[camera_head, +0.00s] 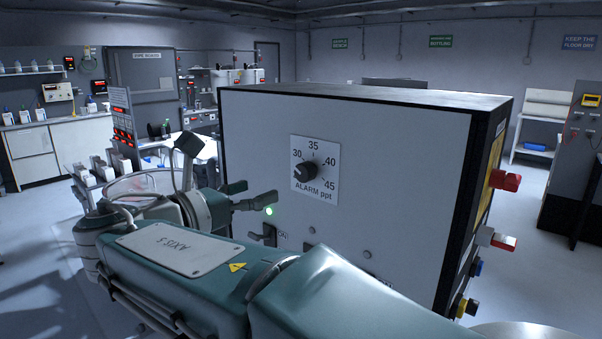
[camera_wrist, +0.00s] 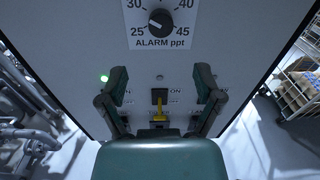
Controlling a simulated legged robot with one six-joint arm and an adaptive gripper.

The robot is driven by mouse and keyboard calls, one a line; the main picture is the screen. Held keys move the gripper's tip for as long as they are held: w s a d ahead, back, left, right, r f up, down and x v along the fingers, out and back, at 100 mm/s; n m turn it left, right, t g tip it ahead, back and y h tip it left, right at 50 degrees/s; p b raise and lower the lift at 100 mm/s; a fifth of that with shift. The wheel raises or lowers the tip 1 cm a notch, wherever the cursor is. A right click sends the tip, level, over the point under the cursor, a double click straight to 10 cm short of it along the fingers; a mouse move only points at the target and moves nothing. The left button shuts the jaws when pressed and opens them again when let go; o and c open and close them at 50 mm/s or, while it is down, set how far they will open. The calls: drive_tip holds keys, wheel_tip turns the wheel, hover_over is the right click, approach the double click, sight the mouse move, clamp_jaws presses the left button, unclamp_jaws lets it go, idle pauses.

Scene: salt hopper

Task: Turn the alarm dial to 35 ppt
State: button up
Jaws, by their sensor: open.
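The alarm dial (camera_head: 306,171) is a round dark knob on a white scale plate marked 30 to 45 ppt, on the front of a large white box. In the wrist view the dial (camera_wrist: 160,21) is at the top centre, with 25 also readable. Its pale mark seems to point to the lower left, near 25. My gripper (camera_head: 254,195) is open and empty in front of the panel, left of and below the dial in the head view. In the wrist view my gripper (camera_wrist: 160,80) has its two dark fingers spread below the dial, apart from it.
A green light (camera_head: 269,211) and switches marked ON are below the dial. Red plugs (camera_head: 505,181) stick out from the box's right side.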

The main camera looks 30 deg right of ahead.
sight(300, 173)
drive_tip(key=x, duration=1)
drive_tip(key=shift+w+d, duration=0.2)
drive_tip(key=shift+d, duration=0.1)
drive_tip(key=c, duration=1.2)
